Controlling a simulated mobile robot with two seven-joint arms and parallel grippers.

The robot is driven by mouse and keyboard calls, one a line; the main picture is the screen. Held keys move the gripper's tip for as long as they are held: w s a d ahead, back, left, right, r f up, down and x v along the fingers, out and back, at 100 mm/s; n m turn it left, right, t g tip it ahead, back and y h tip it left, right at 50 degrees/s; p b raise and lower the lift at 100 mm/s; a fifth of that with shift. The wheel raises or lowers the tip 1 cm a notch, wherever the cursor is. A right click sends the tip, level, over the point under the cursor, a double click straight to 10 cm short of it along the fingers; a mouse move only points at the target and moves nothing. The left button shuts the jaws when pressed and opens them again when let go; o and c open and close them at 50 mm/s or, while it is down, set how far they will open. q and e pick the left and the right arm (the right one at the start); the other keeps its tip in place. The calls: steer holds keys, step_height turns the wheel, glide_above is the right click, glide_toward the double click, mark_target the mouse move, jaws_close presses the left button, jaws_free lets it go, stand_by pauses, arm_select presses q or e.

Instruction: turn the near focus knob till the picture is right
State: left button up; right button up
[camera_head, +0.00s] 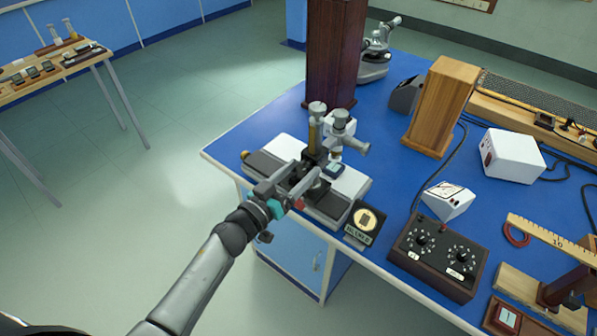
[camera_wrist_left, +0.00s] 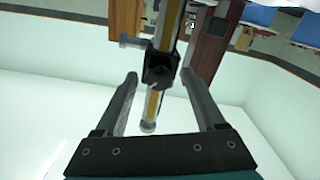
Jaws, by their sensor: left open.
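A microscope-like instrument (camera_head: 341,122) with a brass-coloured column and grey tubes stands on a pale and dark base near the bench's front left corner. My left gripper (camera_head: 303,174) is at its near side, open. In the left wrist view the open left gripper (camera_wrist_left: 168,92) has its fingers either side of the column's yellow-striped, round-ended part (camera_wrist_left: 152,103), with gaps on both sides. A small grey side knob (camera_wrist_left: 130,41) shows there too; I cannot tell whether it is the near focus knob. A dark panel with a round yellowish picture (camera_head: 366,219) stands right of the base.
A dark box with two dials (camera_head: 437,257) and a white meter (camera_head: 448,200) lie to the right. A dark wooden post (camera_head: 334,50) and a lighter wooden block (camera_head: 440,105) stand behind. Open floor lies left of the blue bench (camera_head: 262,123).

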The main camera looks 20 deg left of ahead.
arm_select(q)
jaws_close()
stand_by(0.5)
steer(key=m, duration=0.3)
steer(key=shift+m, duration=0.3)
steer(key=m, duration=0.4)
steer(key=shift+m, duration=0.3)
steer(key=m, duration=0.4)
steer(key=shift+m+b, duration=0.5)
steer(key=shift+m, duration=1.7)
